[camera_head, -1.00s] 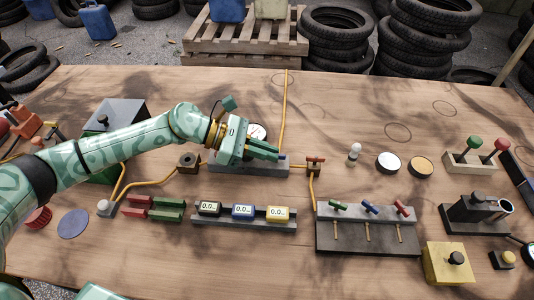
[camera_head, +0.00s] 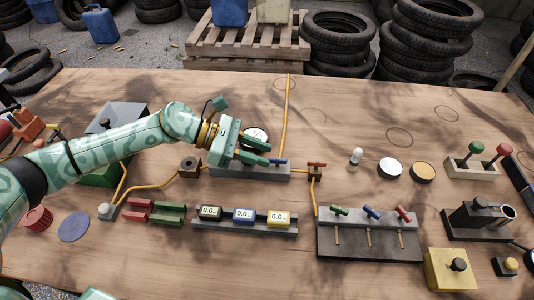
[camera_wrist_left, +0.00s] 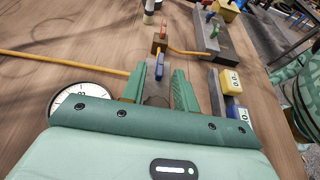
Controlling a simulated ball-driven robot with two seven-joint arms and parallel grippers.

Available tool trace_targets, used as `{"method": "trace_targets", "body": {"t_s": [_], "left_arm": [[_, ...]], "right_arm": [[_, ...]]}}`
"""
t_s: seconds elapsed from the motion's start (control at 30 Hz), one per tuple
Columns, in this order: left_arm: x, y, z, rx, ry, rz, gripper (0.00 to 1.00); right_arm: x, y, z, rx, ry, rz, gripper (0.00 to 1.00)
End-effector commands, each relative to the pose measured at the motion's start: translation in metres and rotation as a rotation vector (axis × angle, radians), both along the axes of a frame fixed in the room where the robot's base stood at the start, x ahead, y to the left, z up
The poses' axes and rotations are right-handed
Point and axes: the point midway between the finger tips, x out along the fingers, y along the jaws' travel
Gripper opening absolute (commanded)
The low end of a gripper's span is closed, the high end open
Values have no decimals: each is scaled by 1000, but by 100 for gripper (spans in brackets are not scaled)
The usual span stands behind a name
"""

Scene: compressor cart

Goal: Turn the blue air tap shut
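A blue-handled tap (camera_head: 278,162) sits on the grey block (camera_head: 262,173) at the middle of the table. It also shows in the left wrist view (camera_wrist_left: 159,71), just beyond the fingertips. My left gripper (camera_head: 270,154) is open and empty, with its two green fingers apart, just left of this blue handle. In the left wrist view the fingers (camera_wrist_left: 165,88) stand on either side of the grey block's line. Another blue lever (camera_head: 371,212) stands between a green and a red lever on the grey manifold (camera_head: 368,246) at right.
A round white gauge (camera_head: 257,134) stands behind the fingers. A red-handled brown valve (camera_head: 316,169) is to the right on the orange hose. Three small displays (camera_head: 244,216) lie in front. Clear wood lies behind the block to the right.

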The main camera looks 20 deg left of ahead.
Motion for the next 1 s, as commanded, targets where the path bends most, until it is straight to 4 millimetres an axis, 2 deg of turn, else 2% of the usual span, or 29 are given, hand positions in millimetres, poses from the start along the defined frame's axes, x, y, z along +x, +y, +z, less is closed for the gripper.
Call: {"method": "trace_targets", "body": {"t_s": [0.3,0.5,0.7,1.0], "left_arm": [[-15,79,33,4,1,4,30],[-21,114,47,2,1,2,30],[-23,126,53,1,-2,-1,30],[-23,127,53,0,-1,0,30]], "right_arm": [[2,0,4,-1,-4,0,36],[2,0,5,0,-5,0,36],[2,0,5,0,-5,0,36],[2,0,5,0,-5,0,36]]}}
